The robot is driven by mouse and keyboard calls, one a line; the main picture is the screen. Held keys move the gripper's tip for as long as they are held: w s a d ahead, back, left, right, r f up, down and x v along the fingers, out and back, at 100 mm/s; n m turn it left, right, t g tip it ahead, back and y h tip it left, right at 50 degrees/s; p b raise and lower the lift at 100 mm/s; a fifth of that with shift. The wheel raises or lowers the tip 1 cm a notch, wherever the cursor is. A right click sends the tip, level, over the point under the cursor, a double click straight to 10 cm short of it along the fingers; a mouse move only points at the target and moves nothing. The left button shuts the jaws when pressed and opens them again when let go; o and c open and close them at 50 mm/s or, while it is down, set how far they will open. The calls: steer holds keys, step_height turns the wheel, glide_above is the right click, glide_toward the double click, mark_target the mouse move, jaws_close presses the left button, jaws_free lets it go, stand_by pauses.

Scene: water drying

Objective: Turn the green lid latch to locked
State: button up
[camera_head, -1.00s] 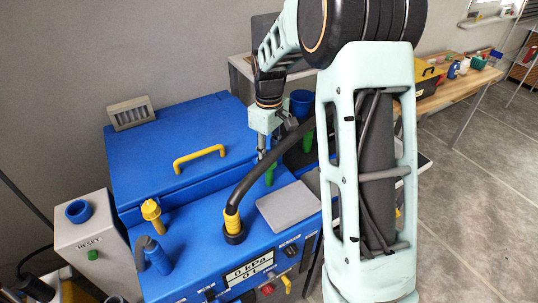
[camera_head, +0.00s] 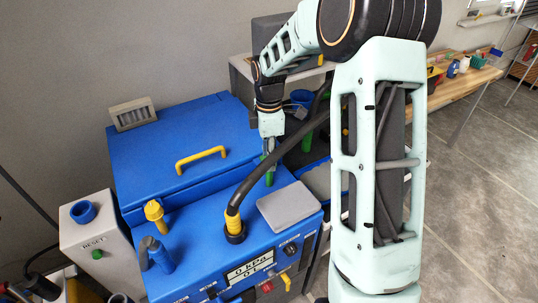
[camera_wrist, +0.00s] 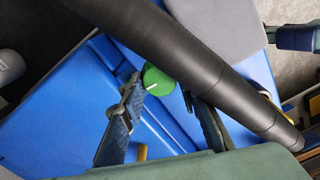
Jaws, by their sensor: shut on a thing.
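The green lid latch (camera_head: 269,176) stands at the front right edge of the blue machine's lid (camera_head: 175,145), partly hidden by the gripper and the black hose. In the wrist view the green latch (camera_wrist: 157,80) shows a round end with a white mark, between the two fingertips. My gripper (camera_head: 269,152) points down at the latch from above. In the wrist view my gripper (camera_wrist: 162,92) has one finger on each side of the latch and is shut on it. The lid is down, with a yellow handle (camera_head: 202,157) on it.
A thick black hose (camera_head: 270,165) rises from a yellow fitting beside the latch and crosses close to the gripper. A grey plate (camera_head: 288,206) lies on the machine top. A grey RESET box (camera_head: 95,240) stands at the left. A display (camera_head: 250,267) faces front.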

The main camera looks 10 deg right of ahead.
steer(key=shift+n, duration=0.5)
steer(key=o, duration=1.2)
steer(key=shift+c, duration=0.2)
step_height(320, 180, up, 12)
